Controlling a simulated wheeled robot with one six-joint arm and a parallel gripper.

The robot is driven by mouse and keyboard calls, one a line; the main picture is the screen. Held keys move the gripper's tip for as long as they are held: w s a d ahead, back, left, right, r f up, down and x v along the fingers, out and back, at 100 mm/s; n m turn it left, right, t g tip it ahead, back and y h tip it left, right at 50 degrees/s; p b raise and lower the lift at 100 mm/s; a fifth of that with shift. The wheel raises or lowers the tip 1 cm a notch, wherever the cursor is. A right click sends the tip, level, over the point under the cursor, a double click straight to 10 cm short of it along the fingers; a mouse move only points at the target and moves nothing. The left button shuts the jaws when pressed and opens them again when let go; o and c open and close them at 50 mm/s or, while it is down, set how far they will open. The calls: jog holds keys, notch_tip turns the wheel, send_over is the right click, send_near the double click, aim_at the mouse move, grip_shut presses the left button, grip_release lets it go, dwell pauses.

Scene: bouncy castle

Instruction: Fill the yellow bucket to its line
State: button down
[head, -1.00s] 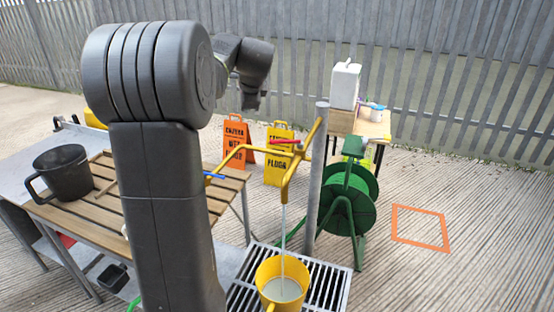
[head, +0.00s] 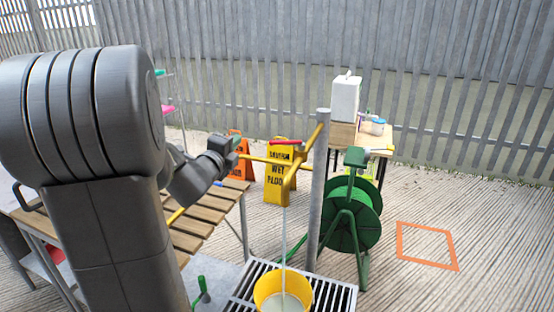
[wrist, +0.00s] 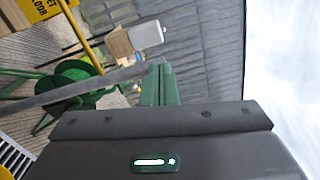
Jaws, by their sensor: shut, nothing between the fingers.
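The yellow bucket (head: 262,294) stands on a metal grate under the yellow tap pipe (head: 290,180). A thin water stream (head: 284,235) falls from the pipe into it, and pale water (head: 285,302) shows inside. Its fill line cannot be made out. A red lever (head: 285,142) sits on top of the pipe. My gripper (head: 237,148) is near the left part of the yellow pipe, left of the red lever; whether it touches is unclear. In the wrist view its green fingers (wrist: 158,84) are closed together and empty.
A grey post (head: 319,190) stands right behind the tap, with a green hose reel (head: 352,215) beside it. The slatted bench (head: 205,215) is at left. Yellow (head: 277,185) and orange (head: 236,170) floor signs stand behind. An orange square (head: 427,246) marks open floor at right.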

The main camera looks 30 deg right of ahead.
jog(key=s+a+f+m+g+h+b, duration=0.1)
jog(key=s+f+m+g+h, duration=0.15)
jog(key=s, duration=0.35)
jog(key=s+a+f+m+g+h+b, duration=0.1)
jog(key=s+f+m+g+h, duration=0.1)
jog(key=s+g, duration=0.3)
jog(key=p, duration=0.2)
send_near(290, 143)
jog(key=s+d, duration=0.2)
jog(key=d, duration=0.1)
jog(key=w, duration=0.1)
jog(key=w+d+t, duration=0.1)
jog(key=shift+w+d+n, duration=0.25)
jog(key=shift+w+d, duration=0.05)
jog(key=shift+w, duration=0.1)
jog(key=shift+w+d+r, duration=0.1)
jog(key=shift+w+d, duration=0.15)
jog(key=shift+w, duration=0.1)
jog(key=shift+h, duration=0.25)
